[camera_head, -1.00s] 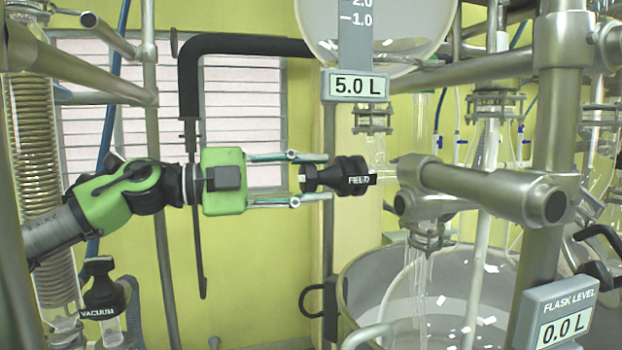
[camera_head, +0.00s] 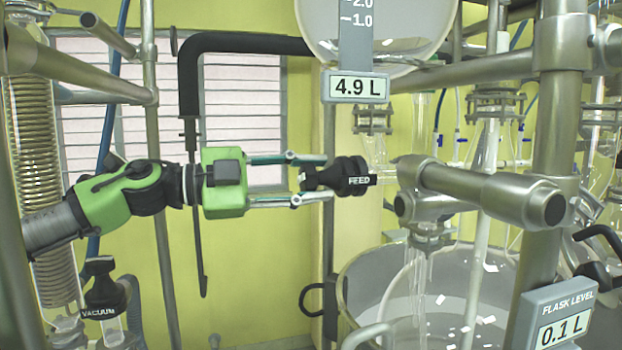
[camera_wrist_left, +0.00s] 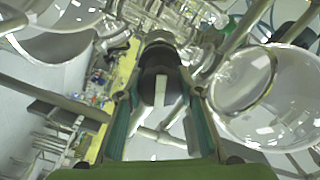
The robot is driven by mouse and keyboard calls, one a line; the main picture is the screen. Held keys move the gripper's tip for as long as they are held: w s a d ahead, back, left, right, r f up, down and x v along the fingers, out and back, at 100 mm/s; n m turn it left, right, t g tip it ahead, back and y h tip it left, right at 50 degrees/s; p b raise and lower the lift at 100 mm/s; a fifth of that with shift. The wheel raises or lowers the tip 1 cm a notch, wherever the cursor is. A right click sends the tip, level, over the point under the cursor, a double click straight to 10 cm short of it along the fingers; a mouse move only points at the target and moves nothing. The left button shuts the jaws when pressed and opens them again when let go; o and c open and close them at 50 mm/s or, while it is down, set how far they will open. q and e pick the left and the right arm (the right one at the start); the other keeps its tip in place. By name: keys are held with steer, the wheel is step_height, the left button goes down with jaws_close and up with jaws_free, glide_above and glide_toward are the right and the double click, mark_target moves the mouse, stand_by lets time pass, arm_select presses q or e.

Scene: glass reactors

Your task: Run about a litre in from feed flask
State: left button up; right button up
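The feed flask (camera_head: 385,30) is the round glass vessel at the top, and its display (camera_head: 357,87) reads 4.9 L. Below it is the black feed valve knob (camera_head: 352,178), labelled FEED. My left gripper (camera_head: 328,176) comes in from the left with one finger above and one below the knob's handle, closed around it. In the left wrist view the dark knob (camera_wrist_left: 160,65) with a pale bar sits between the fingers (camera_wrist_left: 163,97). The flask level display (camera_head: 563,320) at the lower right reads 0.1 L. My right gripper is not in view.
Metal clamps and a horizontal bar (camera_head: 480,190) stand right of the feed valve. A large round pot (camera_head: 365,275) is below. Vertical posts flank the space.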

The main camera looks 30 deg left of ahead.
arm_select(q)
steer(key=o, duration=0.4)
steer(key=shift+c, duration=0.2)
steer(key=shift+s, duration=0.1)
steer(key=shift+v, duration=1.4)
steer(key=v, duration=0.9)
steer(key=shift+a, duration=0.1)
stand_by(4.9)
